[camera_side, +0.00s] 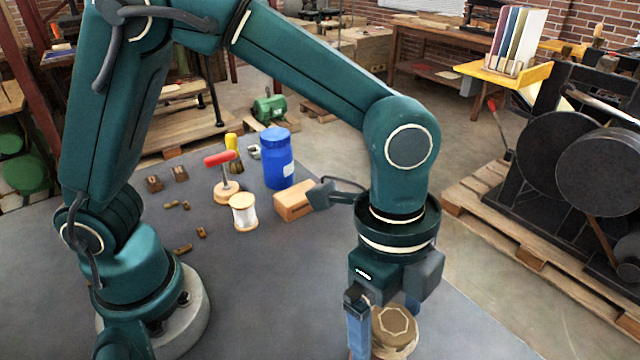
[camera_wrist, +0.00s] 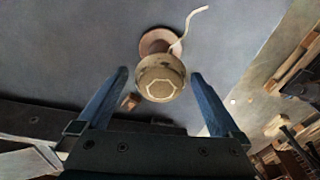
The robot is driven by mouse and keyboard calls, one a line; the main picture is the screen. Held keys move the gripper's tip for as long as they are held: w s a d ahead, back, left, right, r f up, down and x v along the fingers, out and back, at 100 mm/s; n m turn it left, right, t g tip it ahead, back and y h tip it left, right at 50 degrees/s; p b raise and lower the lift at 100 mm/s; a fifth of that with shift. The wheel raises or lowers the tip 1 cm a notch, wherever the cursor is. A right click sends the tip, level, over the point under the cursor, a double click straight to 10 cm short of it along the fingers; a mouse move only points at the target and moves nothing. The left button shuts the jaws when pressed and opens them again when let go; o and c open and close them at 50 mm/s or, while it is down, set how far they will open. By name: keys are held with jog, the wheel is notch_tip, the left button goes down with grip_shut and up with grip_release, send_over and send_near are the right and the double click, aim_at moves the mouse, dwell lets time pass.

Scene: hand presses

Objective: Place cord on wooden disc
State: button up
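A round tan-brown piece (camera_wrist: 160,78) with an octagon outline on its top, apparently the cord, lies between and beyond my fingertips in the wrist view. It also shows in the side view (camera_side: 395,328), below my gripper. A pale loose strand (camera_wrist: 188,28) runs up beside it. A reddish-brown disc (camera_wrist: 154,41), likely the wooden disc, is partly hidden behind it; I cannot tell whether they touch. My gripper (camera_wrist: 158,74) is open, with one finger on each side of the tan piece and gaps visible. In the side view, the lower end of my gripper (camera_side: 384,322) is cut by the frame edge.
A blue jar (camera_side: 277,160), a red-handled tool (camera_side: 221,160) on a round wooden base, a white spool (camera_side: 244,212) and a wooden block (camera_side: 294,201) stand farther back on the grey table (camera_side: 290,290). Small brown pieces (camera_side: 183,249) lie left. The table between is clear.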

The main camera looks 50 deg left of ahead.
aim_at(381, 312)
notch_tip(381, 312, up, 12)
jog(key=a, duration=0.2)
jog(key=s+a+f+n+t, duration=0.2)
jog(key=a+n, duration=0.6)
jog(key=s+a+f+n+t+y, duration=0.1)
jog(key=s+a+f+n+t, duration=0.1)
jog(key=a+n, duration=0.6)
jog(key=shift+s+a+n+t, duration=0.3)
jog(key=shift+s+a+t, duration=0.2)
jog(key=shift+s+t, duration=0.3)
